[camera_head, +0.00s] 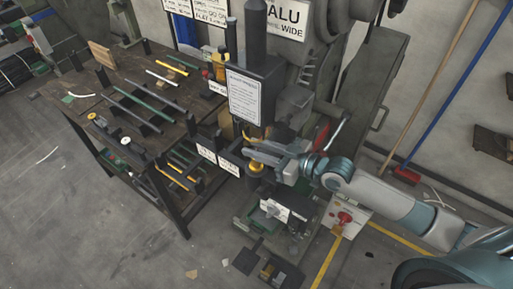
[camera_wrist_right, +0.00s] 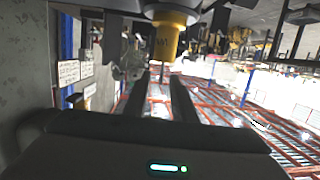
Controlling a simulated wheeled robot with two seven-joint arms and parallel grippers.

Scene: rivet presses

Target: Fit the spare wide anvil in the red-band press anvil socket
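The rivet press (camera_head: 255,90) stands in the middle of the head view, with a white notice on its dark head. A yellow-banded cylinder (camera_head: 256,171) sits low in its throat. A yellow collar (camera_wrist_right: 172,35) hangs at the top of the right wrist view, beyond my fingers. My right gripper (camera_head: 256,150) reaches into the throat from the right, just above the yellow band. In the wrist view its two dark fingers (camera_wrist_right: 164,78) stand apart with background between them, and I see nothing held. I cannot identify the spare wide anvil or a red band. My left gripper is out of view.
A dark workbench (camera_head: 135,70) with rods, bars and yellow and white round pieces stands left of the press. A box with a red button (camera_head: 345,217) stands at the lower right. A broom (camera_head: 440,90) leans on the wall. The floor at lower left is mostly clear.

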